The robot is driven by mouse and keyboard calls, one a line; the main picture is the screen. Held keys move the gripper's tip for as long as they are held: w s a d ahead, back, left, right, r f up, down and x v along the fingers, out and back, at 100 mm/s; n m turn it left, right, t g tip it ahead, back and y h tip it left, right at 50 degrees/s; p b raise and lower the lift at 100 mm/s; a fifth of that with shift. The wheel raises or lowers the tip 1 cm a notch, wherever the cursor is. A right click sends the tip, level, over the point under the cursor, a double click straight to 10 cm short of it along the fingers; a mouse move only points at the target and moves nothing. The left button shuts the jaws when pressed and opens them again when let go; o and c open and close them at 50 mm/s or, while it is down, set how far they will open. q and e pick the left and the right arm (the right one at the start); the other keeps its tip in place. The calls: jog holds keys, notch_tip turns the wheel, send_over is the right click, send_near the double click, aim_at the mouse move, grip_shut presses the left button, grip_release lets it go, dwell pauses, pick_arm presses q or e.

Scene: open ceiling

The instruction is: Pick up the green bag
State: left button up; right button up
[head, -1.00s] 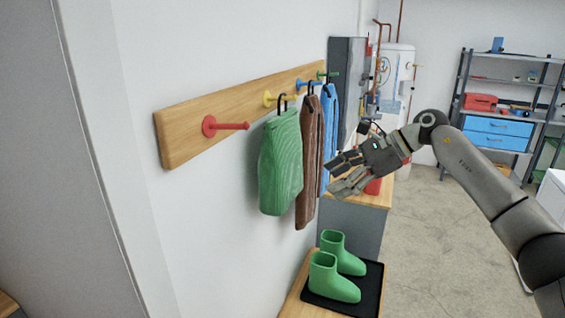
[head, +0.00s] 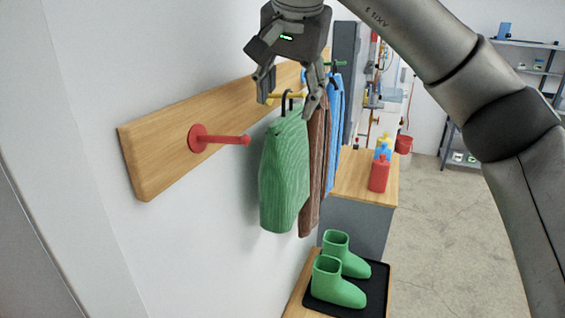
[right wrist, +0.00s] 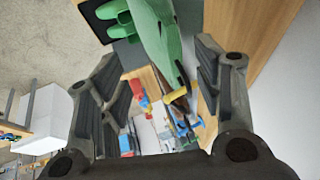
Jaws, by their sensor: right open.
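The green bag (head: 284,175) hangs by its dark handle from the yellow peg (head: 272,99) on the wooden wall rail, nearest of the hanging bags. My right gripper (head: 289,104) is open and points down just above the bag, with one finger on each side of the handle in the picture. In the right wrist view the green bag (right wrist: 158,38) and the yellow peg (right wrist: 177,95) show between the spread fingers. I cannot tell whether a finger touches the handle. My left gripper is not in view.
A brown bag (head: 315,165) and a blue bag (head: 334,125) hang close behind the green one. A red peg (head: 220,139) on the rail is empty. Green boots (head: 338,283) stand on a black tray (head: 378,300) below. Bottles (head: 379,172) stand on a wooden-topped cabinet behind.

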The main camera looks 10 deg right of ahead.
aim_at(287, 125)
jog(key=w+f, duration=0.2)
jog(key=w+d+f, duration=0.1)
jog(key=w+f, duration=0.1)
jog(key=shift+w+d+f+p, duration=0.1)
jog(key=shift+w+f+p, duration=0.15)
jog(key=shift+p, duration=0.15)
jog(key=shift+s+f, duration=0.2)
jog(key=shift+s, duration=0.45)
jog(key=p+x, duration=0.2)
jog(key=shift+w+f, duration=0.15)
jog(key=shift+w, duration=0.2)
jog(key=p+x, duration=0.1)
jog(key=x, duration=0.2)
jog(key=shift+w, duration=0.15)
jog(key=shift+f, duration=0.15)
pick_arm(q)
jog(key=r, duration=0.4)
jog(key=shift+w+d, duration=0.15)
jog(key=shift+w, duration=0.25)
pick_arm(e)
jog(key=shift+c, duration=1)
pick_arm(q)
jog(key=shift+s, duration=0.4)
pick_arm(e)
grip_shut()
